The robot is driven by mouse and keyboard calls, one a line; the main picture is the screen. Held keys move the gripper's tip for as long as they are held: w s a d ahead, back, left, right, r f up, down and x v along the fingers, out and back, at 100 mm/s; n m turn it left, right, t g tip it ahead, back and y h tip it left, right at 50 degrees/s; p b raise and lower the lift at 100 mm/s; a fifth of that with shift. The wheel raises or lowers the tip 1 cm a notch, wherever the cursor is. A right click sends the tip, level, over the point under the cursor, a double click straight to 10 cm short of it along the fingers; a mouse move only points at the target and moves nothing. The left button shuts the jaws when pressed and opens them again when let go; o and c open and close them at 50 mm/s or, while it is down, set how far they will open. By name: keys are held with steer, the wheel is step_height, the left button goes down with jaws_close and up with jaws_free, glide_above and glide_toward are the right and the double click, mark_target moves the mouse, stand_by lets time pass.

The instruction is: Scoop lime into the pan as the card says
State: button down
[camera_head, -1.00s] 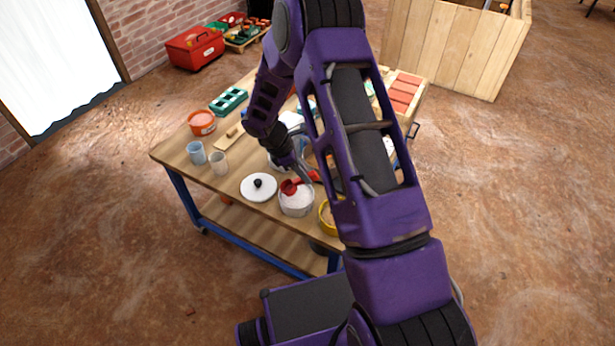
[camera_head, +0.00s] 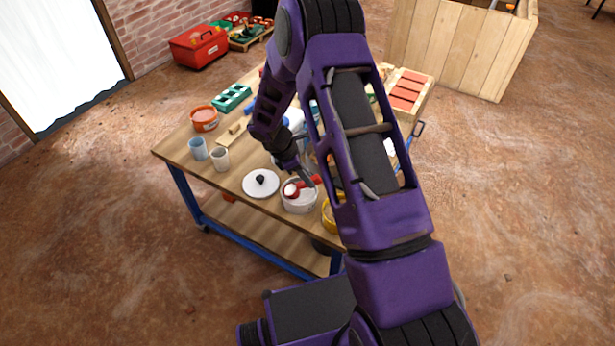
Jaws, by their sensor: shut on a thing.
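A white tub (camera_head: 300,204) of white powder, which looks like the lime, stands near the table's front edge. My gripper (camera_head: 309,180) is shut on a red scoop (camera_head: 316,181) and holds it over the tub's mouth. The scoop's bowl shows white powder in it. I cannot tell whether the bowl touches the powder below. A white and blue thing (camera_head: 296,119) stands behind my wrist, mostly hidden by my arm. I cannot make out the pan or the card.
A white lid with a black knob (camera_head: 261,184) lies left of the tub. A yellow container (camera_head: 328,216) is close on its right, partly behind my arm.

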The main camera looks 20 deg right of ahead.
steer(key=shift+r, duration=0.1)
stand_by(0.3)
steer(key=shift+r+p, duration=1.85)
steer(key=shift+r, duration=0.7)
